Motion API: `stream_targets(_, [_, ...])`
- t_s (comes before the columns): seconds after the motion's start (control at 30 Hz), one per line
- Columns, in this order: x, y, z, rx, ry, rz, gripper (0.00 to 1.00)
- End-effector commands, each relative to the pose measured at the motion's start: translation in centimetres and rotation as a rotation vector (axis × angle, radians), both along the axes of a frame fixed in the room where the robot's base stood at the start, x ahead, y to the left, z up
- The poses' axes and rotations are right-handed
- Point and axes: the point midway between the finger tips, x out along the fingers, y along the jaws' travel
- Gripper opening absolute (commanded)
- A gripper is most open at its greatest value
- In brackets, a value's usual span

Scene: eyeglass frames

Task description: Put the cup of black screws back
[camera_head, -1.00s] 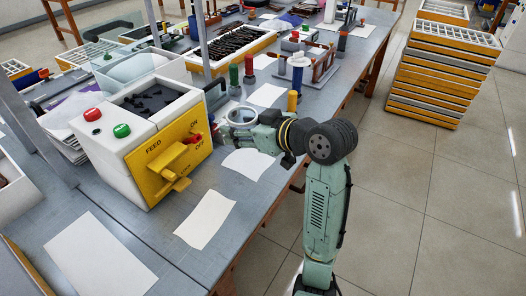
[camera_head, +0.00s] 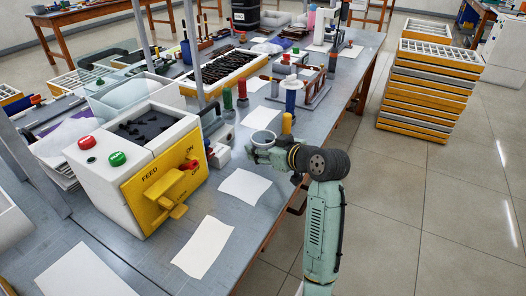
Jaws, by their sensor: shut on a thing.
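My gripper (camera_head: 262,150) is shut on a small pale cup (camera_head: 263,136) with a light rim. It holds the cup near the table's right edge, to the right of the feeder machine. The cup looks upright; its inside looks grey, and I cannot make out screws in it. The white feeder machine (camera_head: 87,181) has a yellow front panel marked FEED, ON and OFF. Black pieces (camera_head: 146,126) lie in its top hopper. Part of my gripper is hidden by my own wrist.
White sheets (camera_head: 204,247) lie on the grey table (camera_head: 215,195). Behind the cup stand a yellow cylinder (camera_head: 287,123), a blue post (camera_head: 291,100) and a rack (camera_head: 318,88). Red and green bottles (camera_head: 228,100) stand at the back left of the cup. Stacked trays (camera_head: 425,90) stand on the floor.

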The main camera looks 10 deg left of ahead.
Motion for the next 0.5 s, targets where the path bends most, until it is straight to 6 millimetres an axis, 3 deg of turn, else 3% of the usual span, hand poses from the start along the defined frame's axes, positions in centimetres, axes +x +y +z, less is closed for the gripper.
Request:
stream_targets(0.17, [1.1,0.1,-0.2,0.0,0.0,0.0,0.14])
stream_targets(0.5, [1.1,0.1,-3.6,0.001,0.0,-0.001,0.14])
